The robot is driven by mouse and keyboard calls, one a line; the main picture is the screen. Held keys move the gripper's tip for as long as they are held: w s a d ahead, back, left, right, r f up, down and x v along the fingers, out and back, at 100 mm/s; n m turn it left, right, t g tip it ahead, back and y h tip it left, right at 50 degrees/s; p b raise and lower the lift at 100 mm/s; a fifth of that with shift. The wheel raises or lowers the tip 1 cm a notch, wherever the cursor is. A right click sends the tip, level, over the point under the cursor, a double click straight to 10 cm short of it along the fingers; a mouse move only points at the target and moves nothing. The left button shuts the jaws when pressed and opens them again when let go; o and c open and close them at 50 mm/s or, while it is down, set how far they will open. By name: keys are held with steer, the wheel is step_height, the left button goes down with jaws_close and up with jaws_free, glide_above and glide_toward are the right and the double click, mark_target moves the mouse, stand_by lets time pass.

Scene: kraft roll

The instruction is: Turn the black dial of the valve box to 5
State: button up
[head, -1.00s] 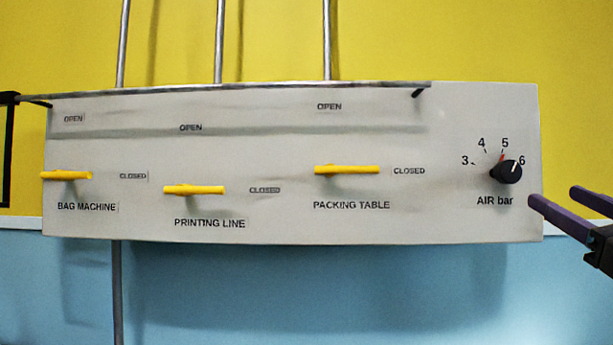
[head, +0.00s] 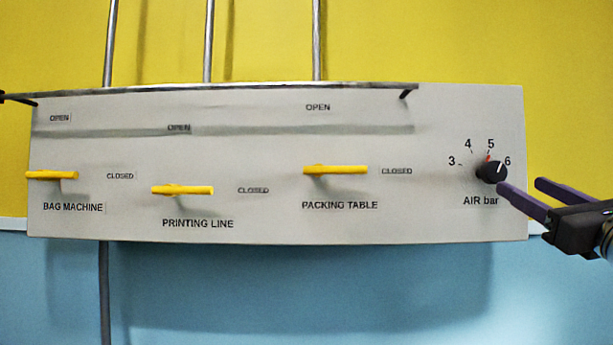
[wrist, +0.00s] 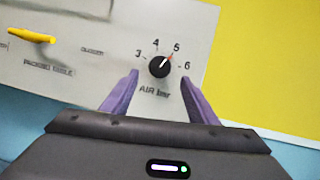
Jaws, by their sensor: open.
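The black dial (head: 491,172) sits at the right end of the pale valve box (head: 270,222), above the label AIR bar. Its scale reads 3 to 6, with a red mark by the 5. The dial's white line points up and right, near the 5; I cannot tell if exactly on it. In the wrist view the dial (wrist: 160,67) appears between and beyond my fingertips. My gripper (head: 520,186) is open and empty, its purple fingers just right of and below the dial in the head view. No finger is seen touching the dial.
Three yellow handles, BAG MACHINE (head: 52,175), PRINTING LINE (head: 183,190) and PACKING TABLE (head: 336,170), stick out along the box to the left. A metal rail (head: 230,88) runs along its top. The wall right of the box is clear.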

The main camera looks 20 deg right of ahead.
mark_target(498, 173)
steer(key=x, duration=0.9)
steer(key=shift+w, duration=0.25)
steer(key=shift+r, duration=0.1)
steer(key=shift+c, duration=0.5)
